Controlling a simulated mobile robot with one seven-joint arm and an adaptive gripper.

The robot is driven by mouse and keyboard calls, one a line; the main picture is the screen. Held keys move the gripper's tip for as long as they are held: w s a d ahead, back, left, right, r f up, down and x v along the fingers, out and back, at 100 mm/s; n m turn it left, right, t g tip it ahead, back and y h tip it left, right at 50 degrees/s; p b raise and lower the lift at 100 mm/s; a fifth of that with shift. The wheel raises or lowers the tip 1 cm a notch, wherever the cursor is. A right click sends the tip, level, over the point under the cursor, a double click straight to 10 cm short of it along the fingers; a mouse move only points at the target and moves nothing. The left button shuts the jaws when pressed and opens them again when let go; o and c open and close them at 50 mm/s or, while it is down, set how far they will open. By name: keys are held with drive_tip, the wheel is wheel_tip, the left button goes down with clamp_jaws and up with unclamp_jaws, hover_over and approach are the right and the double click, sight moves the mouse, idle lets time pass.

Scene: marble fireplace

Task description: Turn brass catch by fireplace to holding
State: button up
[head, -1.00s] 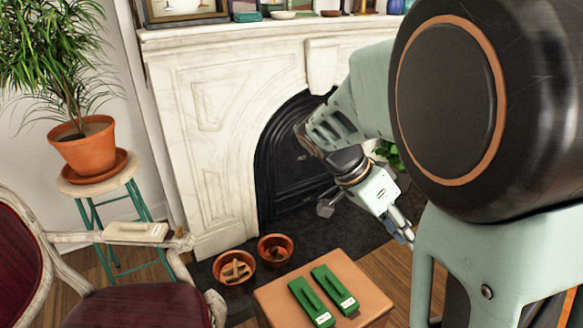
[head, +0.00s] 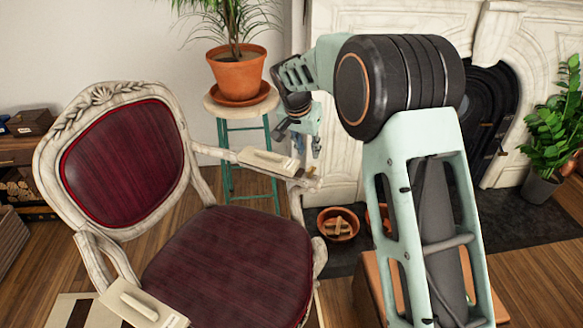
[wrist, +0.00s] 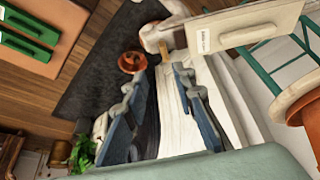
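A cream plate with a raised bar (head: 268,160) lies on the right arm of the wooden chair. A small brass-coloured piece (head: 311,170), perhaps the catch, shows near the plate's right end; its setting is too small to read. In the wrist view the cream plate (wrist: 262,24) is at upper right, and a brass-coloured bit (wrist: 163,48) shows beyond the fingertips. My gripper (head: 307,146) is above and near the front end of that chair arm. In the wrist view my gripper (wrist: 158,84) has its fingers wide apart, with nothing held. The marble fireplace (head: 335,130) stands behind.
The red-cushioned chair (head: 225,265) fills the front middle; a second cream plate (head: 140,305) is on its left arm. A potted plant (head: 236,75) stands on a stool (head: 243,108) behind. A terracotta bowl (head: 338,224) sits by the hearth. Green plates (wrist: 25,47) lie on a table.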

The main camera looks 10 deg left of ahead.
sight(310, 170)
drive_tip(key=x, duration=0.3)
drive_tip(key=b+x, duration=0.1)
drive_tip(key=x, duration=0.3)
drive_tip(key=b+x, duration=0.1)
drive_tip(key=x, duration=0.2)
drive_tip(key=shift+w+a+f, duration=0.25)
drive_tip(key=shift+w+f, duration=0.05)
drive_tip(key=shift+f, duration=0.05)
clamp_jaws()
